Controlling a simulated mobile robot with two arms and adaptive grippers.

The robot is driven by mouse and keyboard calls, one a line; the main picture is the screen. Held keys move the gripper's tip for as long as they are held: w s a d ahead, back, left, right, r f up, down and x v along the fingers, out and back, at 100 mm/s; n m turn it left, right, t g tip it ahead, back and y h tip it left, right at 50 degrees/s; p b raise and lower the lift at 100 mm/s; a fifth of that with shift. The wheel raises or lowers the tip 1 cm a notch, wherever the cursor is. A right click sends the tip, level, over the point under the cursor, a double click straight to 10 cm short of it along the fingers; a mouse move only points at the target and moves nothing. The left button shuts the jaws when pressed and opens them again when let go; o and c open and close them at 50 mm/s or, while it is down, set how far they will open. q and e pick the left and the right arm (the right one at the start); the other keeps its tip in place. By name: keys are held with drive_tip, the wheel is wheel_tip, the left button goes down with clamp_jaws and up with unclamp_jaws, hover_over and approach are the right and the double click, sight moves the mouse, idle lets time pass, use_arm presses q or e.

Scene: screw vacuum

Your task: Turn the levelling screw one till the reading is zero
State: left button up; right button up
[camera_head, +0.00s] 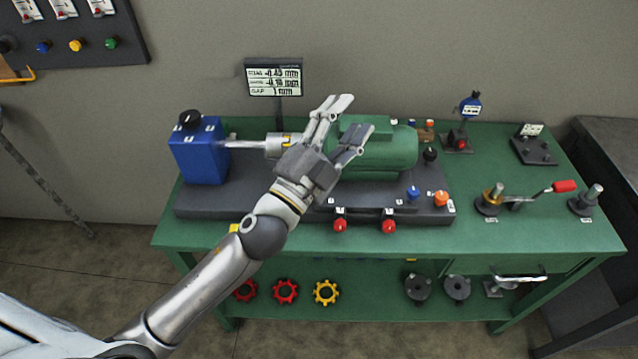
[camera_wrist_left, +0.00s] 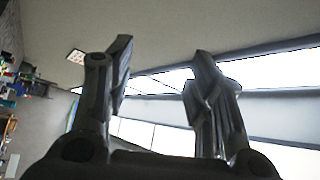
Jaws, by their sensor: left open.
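In the head view a green motor (camera_head: 385,150) sits on a dark base plate (camera_head: 240,203), with a shaft to a blue box (camera_head: 199,152) on its left. Two red knobs (camera_head: 389,226) are at the plate's front edge, and blue (camera_head: 413,192) and orange (camera_head: 440,198) knobs are at its right end. I cannot tell which is levelling screw one. A display (camera_head: 273,77) behind shows several lines in mm, too small to read surely. My left gripper (camera_head: 352,118) is open and empty, in front of and above the motor's left end. The left wrist view shows its spread fingers (camera_wrist_left: 160,80) against wall and windows.
The green bench (camera_head: 520,228) holds a blue dial gauge (camera_head: 470,106), a red-handled crank (camera_head: 563,187) and a small stand (camera_head: 533,145) at right. Red and yellow gear-shaped wheels (camera_head: 326,291) and dark round parts (camera_head: 456,287) lie on the lower shelf.

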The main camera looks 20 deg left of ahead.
use_arm(q)
drive_tip(key=s+d+r+m+g+h, duration=0.3)
drive_tip(key=d+r+m+g+h, duration=0.15)
drive_tip(key=d+m+h, duration=0.6)
wheel_tip(320, 180, down, 8)
drive_tip(key=s+d+m+g+y, duration=0.2)
drive_tip(key=d+m+g, duration=0.1)
drive_tip(key=m+g, duration=0.9)
drive_tip(key=w+a+f+m+y, duration=0.4)
drive_tip(key=a+f+y, duration=0.3)
drive_tip(key=a+f, duration=0.25)
drive_tip(key=w+a+f+y, duration=0.2)
drive_tip(key=a+y, duration=0.2)
drive_tip(key=a, duration=0.2)
drive_tip(key=w+a+f+y, duration=0.1)
drive_tip(key=w+a+y, duration=0.15)
drive_tip(key=a, duration=0.45)
drive_tip(key=shift+n, duration=0.35)
drive_tip(key=p+x, duration=0.1)
drive_tip(key=x, duration=0.5)
drive_tip(key=p+x, duration=0.1)
drive_tip(key=x, duration=0.2)
drive_tip(key=shift+s+d+f+p, duration=0.15)
drive_tip(key=shift+s+f+p, duration=0.05)
drive_tip(key=shift+s+p, duration=0.15)
drive_tip(key=shift+w+d+f, duration=0.1)
drive_tip(key=shift+w+f, duration=0.15)
drive_tip(key=shift+f, duration=0.3)
